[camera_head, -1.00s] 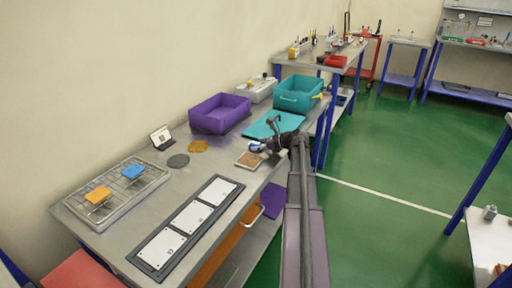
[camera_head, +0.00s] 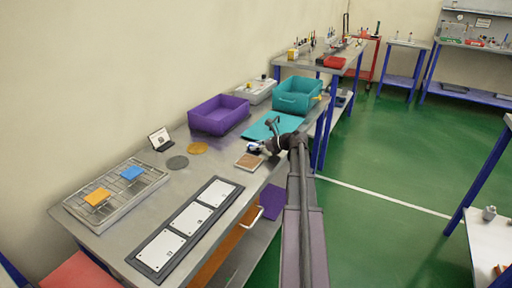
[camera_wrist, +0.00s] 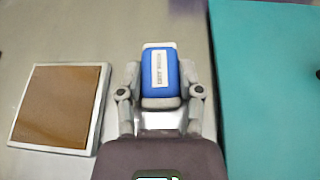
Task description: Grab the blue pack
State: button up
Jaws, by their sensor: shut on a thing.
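The blue pack (camera_wrist: 161,77) has a white label and rounded corners. In the wrist view it sits between the two fingers of my gripper (camera_wrist: 162,85), which are closed against its sides. In the head view my gripper (camera_head: 262,147) is low over the table, between the brown square tile and the teal mat. The pack is mostly hidden there by the gripper and arm. I cannot tell whether the pack still touches the table.
The brown tile (camera_wrist: 60,105) lies just left of my gripper and the teal mat (camera_wrist: 275,90) just right. A purple bin (camera_head: 219,116) and teal bin (camera_head: 298,95) stand behind. A rack (camera_head: 115,192) with blue and orange pieces and a panel of white plates (camera_head: 188,225) lie nearer.

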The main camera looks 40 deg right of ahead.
jog(key=shift+r, duration=0.15)
notch_tip(320, 180, up, 4)
jog(key=p, duration=0.3)
jog(key=shift+f+p, duration=0.25)
jog(key=shift+p, duration=0.15)
jog(key=s+d, duration=0.3)
jog(key=s, duration=0.4)
jog(key=s+d+r+p, duration=0.1)
jog(key=s+d, duration=0.2)
jog(key=s, duration=0.4)
jog(key=shift+s+d, duration=0.3)
